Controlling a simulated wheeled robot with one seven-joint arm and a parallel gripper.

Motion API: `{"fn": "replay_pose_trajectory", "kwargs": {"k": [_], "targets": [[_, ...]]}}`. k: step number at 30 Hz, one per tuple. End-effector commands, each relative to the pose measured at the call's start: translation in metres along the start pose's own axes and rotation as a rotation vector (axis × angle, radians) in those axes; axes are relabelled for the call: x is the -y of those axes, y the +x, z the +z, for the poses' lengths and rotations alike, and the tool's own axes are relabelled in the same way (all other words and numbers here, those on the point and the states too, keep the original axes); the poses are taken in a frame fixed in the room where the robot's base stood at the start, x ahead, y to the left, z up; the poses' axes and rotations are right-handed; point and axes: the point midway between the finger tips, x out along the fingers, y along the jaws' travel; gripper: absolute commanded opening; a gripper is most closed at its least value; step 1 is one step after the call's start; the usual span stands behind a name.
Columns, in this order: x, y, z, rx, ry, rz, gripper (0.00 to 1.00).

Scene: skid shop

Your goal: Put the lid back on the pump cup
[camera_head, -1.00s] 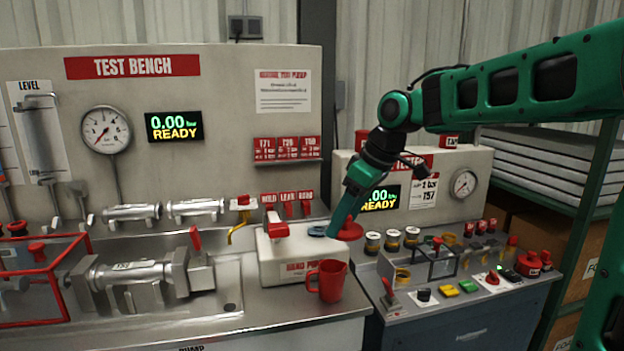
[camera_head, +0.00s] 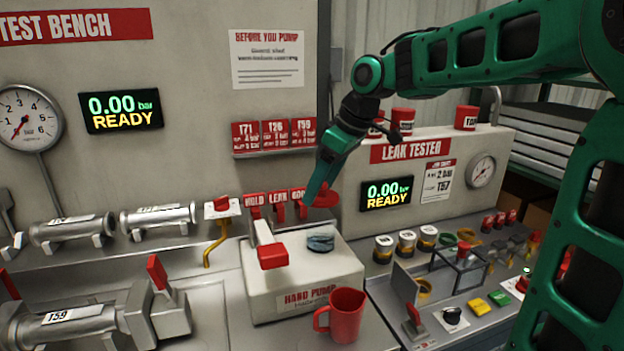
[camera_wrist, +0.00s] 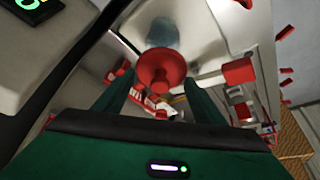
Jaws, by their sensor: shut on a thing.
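My gripper (camera_head: 312,196) is shut on a round red lid (camera_head: 325,198) and holds it in the air. In the wrist view the lid (camera_wrist: 161,66) shows between my two fingers (camera_wrist: 158,88). The pump cup (camera_head: 320,243) is a round, blue-grey opening on top of the white hand pump (camera_head: 290,290). The lid is above the cup and apart from it, towards the back wall. In the wrist view the cup (camera_wrist: 163,32) shows partly behind the lid.
The hand pump's red-ended lever (camera_head: 273,254) is left of the cup. A red jug (camera_head: 345,316) stands in front of the pump. The leak tester (camera_head: 452,180) with jars and switches is to the right. Red tags hang behind my gripper.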

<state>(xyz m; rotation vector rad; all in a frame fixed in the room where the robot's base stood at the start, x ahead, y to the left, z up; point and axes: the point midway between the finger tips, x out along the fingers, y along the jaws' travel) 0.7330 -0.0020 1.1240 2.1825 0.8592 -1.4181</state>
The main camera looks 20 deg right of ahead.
Motion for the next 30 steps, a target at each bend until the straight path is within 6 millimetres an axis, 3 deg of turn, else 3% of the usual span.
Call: {"fn": "replay_pose_trajectory", "kwargs": {"k": [30], "targets": [[0.004, 0.058, 0.022, 0.001, -0.006, -0.003, 0.43]]}}
